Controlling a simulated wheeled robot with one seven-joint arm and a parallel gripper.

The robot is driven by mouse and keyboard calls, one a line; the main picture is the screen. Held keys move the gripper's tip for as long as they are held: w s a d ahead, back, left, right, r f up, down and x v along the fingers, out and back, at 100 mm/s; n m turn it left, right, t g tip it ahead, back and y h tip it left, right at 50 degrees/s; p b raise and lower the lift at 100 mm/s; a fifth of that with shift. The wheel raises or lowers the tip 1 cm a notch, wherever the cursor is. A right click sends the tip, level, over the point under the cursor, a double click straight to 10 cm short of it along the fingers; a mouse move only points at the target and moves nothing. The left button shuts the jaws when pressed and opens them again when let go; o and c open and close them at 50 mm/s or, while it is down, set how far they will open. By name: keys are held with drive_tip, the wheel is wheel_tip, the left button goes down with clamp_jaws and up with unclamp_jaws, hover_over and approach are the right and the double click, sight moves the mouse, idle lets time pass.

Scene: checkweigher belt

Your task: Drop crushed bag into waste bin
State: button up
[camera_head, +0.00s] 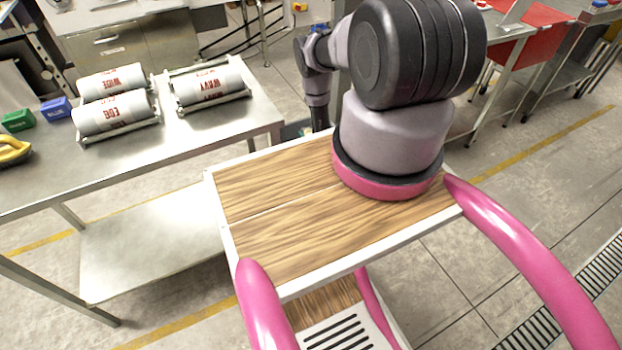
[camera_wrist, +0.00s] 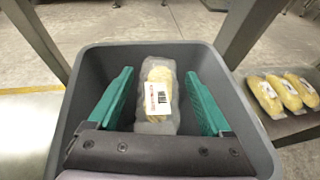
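In the wrist view a grey waste bin (camera_wrist: 72,104) opens below my gripper (camera_wrist: 160,98), whose two green fingers are spread apart inside its rim. A clear bag with yellow contents and a white printed label (camera_wrist: 157,99) shows between and beyond the fingers, within the bin's outline. Gaps show on both sides of it, so neither finger touches it. I cannot tell whether it rests on the bin floor. The bag does not show in the head view, where my arm reaches down behind the table.
Several similar yellow bags (camera_wrist: 268,97) lie on a surface right of the bin. Metal legs stand on both sides.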

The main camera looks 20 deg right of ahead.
drive_tip(key=shift+o, duration=0.3)
drive_tip(key=shift+s+a+r, duration=0.1)
drive_tip(key=shift+s+r, duration=0.1)
drive_tip(key=shift+s, duration=0.35)
drive_tip(key=v, duration=0.9)
drive_tip(key=shift+s, duration=0.3)
drive_tip(key=shift+w+a+r, duration=0.1)
drive_tip(key=shift+r, duration=0.05)
